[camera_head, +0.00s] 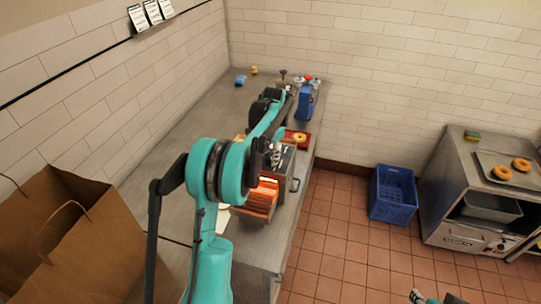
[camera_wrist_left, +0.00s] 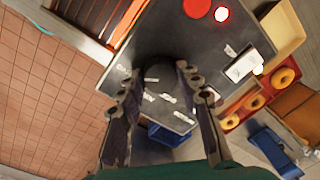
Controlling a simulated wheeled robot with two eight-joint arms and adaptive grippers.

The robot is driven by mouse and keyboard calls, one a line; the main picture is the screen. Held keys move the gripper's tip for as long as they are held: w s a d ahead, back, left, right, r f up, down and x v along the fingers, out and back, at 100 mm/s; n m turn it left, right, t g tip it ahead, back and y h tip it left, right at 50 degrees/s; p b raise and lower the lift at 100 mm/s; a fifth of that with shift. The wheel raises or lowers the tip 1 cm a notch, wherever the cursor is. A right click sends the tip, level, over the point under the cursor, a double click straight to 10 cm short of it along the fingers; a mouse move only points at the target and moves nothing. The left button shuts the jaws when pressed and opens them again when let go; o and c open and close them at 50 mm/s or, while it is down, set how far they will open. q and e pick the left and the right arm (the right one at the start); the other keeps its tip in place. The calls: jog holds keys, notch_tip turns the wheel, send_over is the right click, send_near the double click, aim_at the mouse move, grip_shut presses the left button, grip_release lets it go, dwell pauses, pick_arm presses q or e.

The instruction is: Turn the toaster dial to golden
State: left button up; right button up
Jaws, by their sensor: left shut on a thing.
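The toaster (camera_head: 287,181) stands on the steel counter in the head view, its inside glowing orange. In the left wrist view its dark control panel (camera_wrist_left: 205,60) carries a round black dial (camera_wrist_left: 158,75) with small white labels around it, too blurred to read surely. My left gripper (camera_wrist_left: 158,82) has one finger on each side of the dial and is shut on it. In the head view my left gripper (camera_head: 275,152) is at the toaster's far end, and my arm hides the dial. A part of my right gripper (camera_head: 418,296) shows at the bottom edge, its fingers unclear.
Red buttons (camera_wrist_left: 196,8) sit on the panel, one of them lit. A red tray (camera_wrist_left: 231,121) with bagels lies beyond the toaster. A blue box (camera_head: 306,102) stands at the counter's back. A paper bag (camera_head: 75,230) is at left. A blue crate (camera_head: 393,194) stands on the floor.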

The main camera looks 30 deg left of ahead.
pick_arm(q)
jog(key=shift+n, duration=0.3)
jog(key=n, duration=0.5)
jog(key=shift+n, duration=0.3)
jog(key=n, duration=0.5)
jog(key=shift+w+g+p, duration=0.1)
jog(key=shift+g+p, duration=0.2)
jog(key=shift+g, duration=0.1)
jog(key=o, duration=1.2)
jog(key=shift+c, duration=0.2)
